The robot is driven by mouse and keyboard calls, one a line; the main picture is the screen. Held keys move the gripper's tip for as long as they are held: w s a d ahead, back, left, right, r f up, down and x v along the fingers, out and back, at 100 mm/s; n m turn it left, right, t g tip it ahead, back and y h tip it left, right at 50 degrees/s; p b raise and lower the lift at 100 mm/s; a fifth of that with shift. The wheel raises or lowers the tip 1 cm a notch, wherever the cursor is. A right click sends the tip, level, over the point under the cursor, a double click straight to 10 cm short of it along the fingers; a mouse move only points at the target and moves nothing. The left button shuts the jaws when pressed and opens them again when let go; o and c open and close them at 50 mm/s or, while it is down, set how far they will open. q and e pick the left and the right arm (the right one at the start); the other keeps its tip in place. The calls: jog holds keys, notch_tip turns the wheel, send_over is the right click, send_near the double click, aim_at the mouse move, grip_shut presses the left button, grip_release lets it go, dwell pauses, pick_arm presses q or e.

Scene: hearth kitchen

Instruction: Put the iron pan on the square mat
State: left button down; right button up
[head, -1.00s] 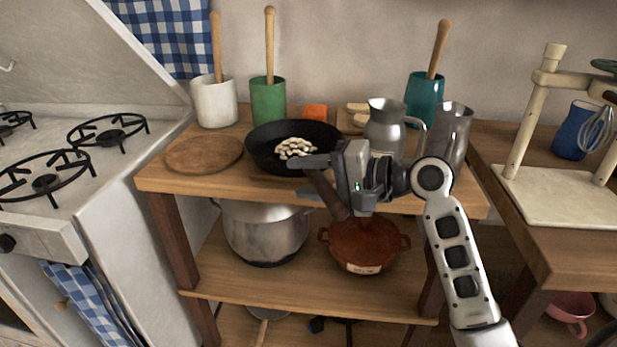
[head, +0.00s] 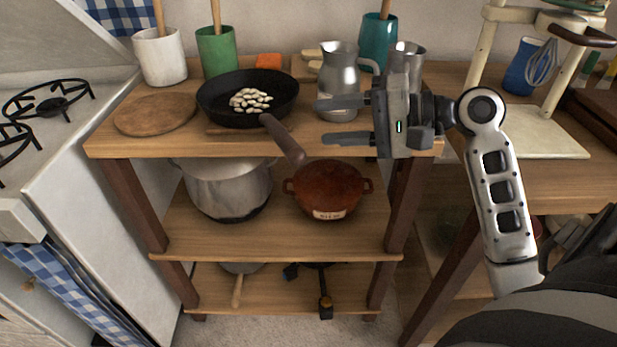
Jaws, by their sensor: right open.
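The iron pan (head: 212,101) is black and round, with pale bean-like pieces in it. It stands upright on the wooden top shelf, its brown handle (head: 285,140) pointing to the front right over the shelf edge. A thin flat brown edge (head: 232,131) shows under the pan's front. It may be the square mat, but most of it is hidden and I cannot tell its shape. My right gripper (head: 340,121) is open and empty, to the right of the pan and its handle, apart from both and in front of the metal jug. My left gripper is not in view.
A round wooden board (head: 155,113) lies left of the pan. A metal jug (head: 339,75) and a metal cup (head: 405,66) stand close behind my right gripper. Utensil pots line the back. A red-brown pot (head: 328,188) and a steel pot (head: 222,190) sit below.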

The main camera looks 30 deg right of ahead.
jog(key=s+a+f+n+h, duration=0.1)
jog(key=a+f+n+h, duration=0.15)
jog(key=f, duration=0.65)
jog(key=a+f+n+h, duration=0.15)
jog(key=a+f, duration=0.25)
jog(key=f, duration=0.5)
jog(key=s+a+f+n+h, duration=0.2)
jog(key=s+a+f+n, duration=0.4)
jog(key=s+a, duration=0.3)
jog(key=shift+a+n, duration=0.75)
jog(key=shift+n, duration=0.05)
